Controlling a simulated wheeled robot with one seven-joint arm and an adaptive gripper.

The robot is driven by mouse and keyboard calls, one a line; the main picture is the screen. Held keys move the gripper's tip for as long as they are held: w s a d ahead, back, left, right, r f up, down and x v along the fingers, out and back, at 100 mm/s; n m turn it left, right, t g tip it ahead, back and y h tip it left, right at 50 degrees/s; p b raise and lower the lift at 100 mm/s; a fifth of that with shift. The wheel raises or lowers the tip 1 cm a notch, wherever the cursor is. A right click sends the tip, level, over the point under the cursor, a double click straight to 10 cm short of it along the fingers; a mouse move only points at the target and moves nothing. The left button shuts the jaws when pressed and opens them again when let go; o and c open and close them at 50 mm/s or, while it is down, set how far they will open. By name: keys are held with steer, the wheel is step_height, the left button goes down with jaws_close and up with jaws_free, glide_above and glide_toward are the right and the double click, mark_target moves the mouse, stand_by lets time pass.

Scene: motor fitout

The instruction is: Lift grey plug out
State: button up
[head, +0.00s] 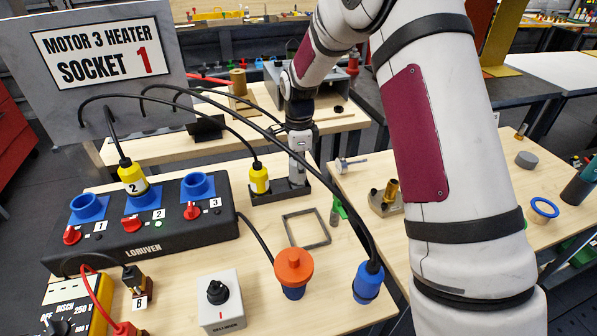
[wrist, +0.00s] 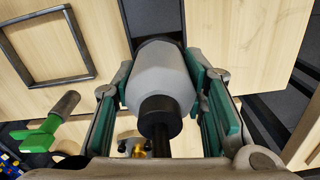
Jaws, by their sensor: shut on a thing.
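The grey plug (wrist: 162,75) fills the middle of the wrist view, its black cable end (wrist: 160,115) towards the camera. My gripper (wrist: 163,70) is shut on it, with a teal-padded finger on each side. In the head view my gripper (head: 299,138) points down over the dark holder (head: 268,196) at the table's back edge. The far end of the plug meets dark material in the wrist view; how deep it sits is hidden. A yellow plug (head: 258,180) stands at the holder's left end.
The LORUVEN socket box (head: 145,238) stands left, with yellow plug 2 (head: 132,178) in its middle socket. Black cables arch close to my gripper. A square frame (head: 306,229), orange-capped plug (head: 293,268), blue plug (head: 368,283) and rotary switch (head: 219,300) are in front.

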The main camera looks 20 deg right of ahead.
steer(key=r, duration=0.3)
steer(key=shift+s+a, duration=0.2)
steer(key=shift+s, duration=0.2)
steer(key=s+a, duration=0.2)
steer(key=s, duration=0.5)
steer(key=s+a+r, duration=0.1)
steer(key=s+a, duration=0.1)
steer(key=s, duration=0.5)
steer(key=shift+s+a, duration=0.2)
steer(key=shift+a, duration=0.1)
